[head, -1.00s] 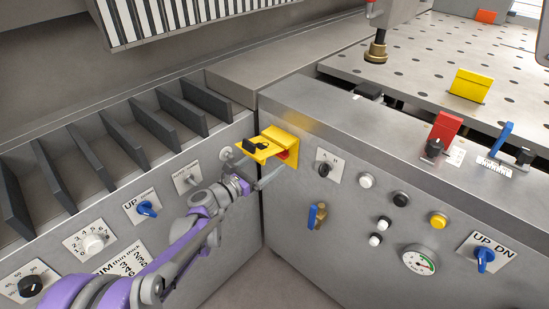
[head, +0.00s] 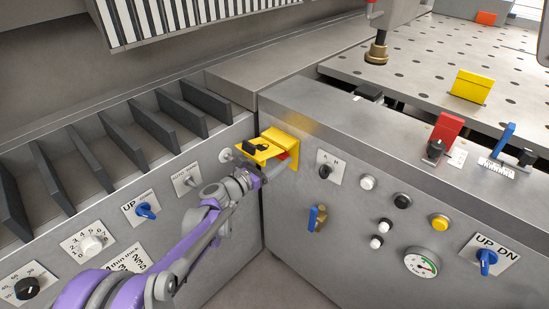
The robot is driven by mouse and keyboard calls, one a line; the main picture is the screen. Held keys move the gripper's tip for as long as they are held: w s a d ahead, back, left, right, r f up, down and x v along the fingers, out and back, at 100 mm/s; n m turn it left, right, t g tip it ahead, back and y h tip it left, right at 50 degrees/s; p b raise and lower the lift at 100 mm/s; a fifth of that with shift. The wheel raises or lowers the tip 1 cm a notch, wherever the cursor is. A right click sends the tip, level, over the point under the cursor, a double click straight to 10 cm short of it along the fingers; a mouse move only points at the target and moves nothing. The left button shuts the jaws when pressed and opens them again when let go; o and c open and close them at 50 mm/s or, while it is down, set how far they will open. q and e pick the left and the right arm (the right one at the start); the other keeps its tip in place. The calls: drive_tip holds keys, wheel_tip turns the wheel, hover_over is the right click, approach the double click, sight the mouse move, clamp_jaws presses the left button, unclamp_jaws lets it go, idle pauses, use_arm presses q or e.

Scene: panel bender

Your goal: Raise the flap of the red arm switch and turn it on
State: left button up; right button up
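The yellow switch housing (head: 293,152) is mounted on the front panel near the inner corner. Its yellow flap (head: 256,153) sticks out about level toward the left and has black fittings on top. A small part of the red switch (head: 283,156) shows under the flap; the rest is hidden, so I cannot tell how it is set. My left gripper (head: 279,170) is just below the flap with its tips at the red part. I cannot tell whether they touch it, or whether the fingers are open or shut. My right gripper is not in view.
An A/H selector (head: 325,170) and a blue-handled valve (head: 318,217) lie to the right of the housing. The left panel with a blue UP knob (head: 146,210) runs beside my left arm. A red upright plate (head: 446,127) stands on the right ledge.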

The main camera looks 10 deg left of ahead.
use_arm(q)
drive_tip(key=shift+c, duration=0.2)
drive_tip(key=shift+a+m+p, duration=0.1)
drive_tip(key=shift+m+p, duration=1.45)
drive_tip(key=shift+m, duration=1.85)
drive_tip(key=o, duration=1.2)
drive_tip(key=shift+c, duration=0.2)
drive_tip(key=p+v, duration=0.1)
drive_tip(key=v, duration=0.9)
drive_tip(key=shift+s+a, duration=0.25)
drive_tip(key=shift+s, duration=0.05)
